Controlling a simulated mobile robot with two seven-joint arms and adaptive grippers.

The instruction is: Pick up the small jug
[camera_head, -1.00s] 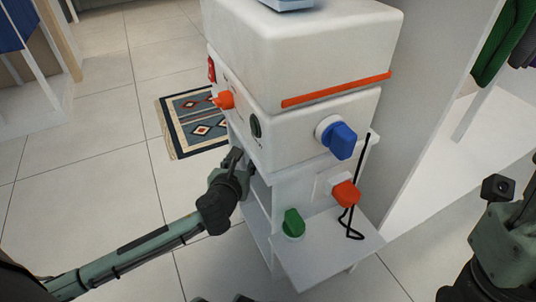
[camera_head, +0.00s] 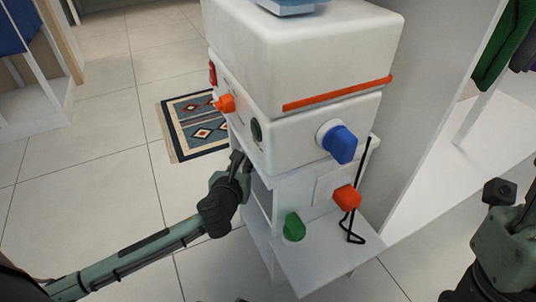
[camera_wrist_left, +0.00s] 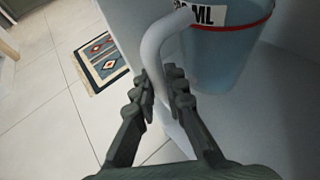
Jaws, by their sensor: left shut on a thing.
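The small jug (camera_wrist_left: 232,50) shows in the left wrist view as a translucent bluish vessel with a red line near its rim and a white label marked ML. Its pale handle (camera_wrist_left: 152,48) curves down between the fingers of my left gripper (camera_wrist_left: 159,84), which is shut on it. In the head view my left gripper (camera_head: 238,162) reaches in at the left side of a white shelf stand (camera_head: 262,196), under a white box. The jug is hidden there.
The white box (camera_head: 300,62) with blue, red and green knobs overhangs the stand close to my left gripper. A green knob (camera_head: 294,227) and a black hook (camera_head: 354,205) are at its front. A patterned rug (camera_head: 196,125) lies on open tiled floor behind.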

